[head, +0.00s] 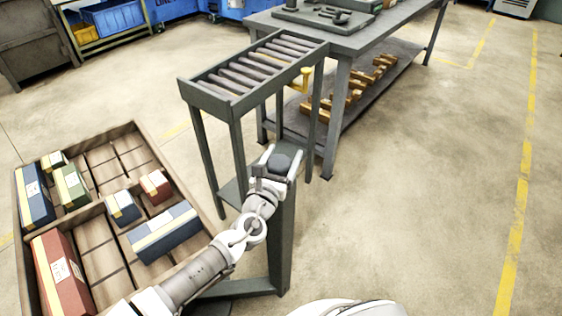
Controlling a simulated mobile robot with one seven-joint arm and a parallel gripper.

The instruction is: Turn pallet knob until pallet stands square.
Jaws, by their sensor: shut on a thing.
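The pallet (82,216) is a brown wooden tray at the left, with raised rims and a slatted floor. It lies at an angle in the picture; I cannot tell whether it stands square. The pallet knob (279,161) is a dark, faceted knob on top of a dark grey post (281,240), right of the pallet. My gripper (276,166) reaches up from the lower left and is shut on the knob, with its fingers at the knob's sides. The fingers partly hide the knob.
Blue, green and red boxes, including a long blue one (162,232), lie in the pallet. Floor at the right is clear.

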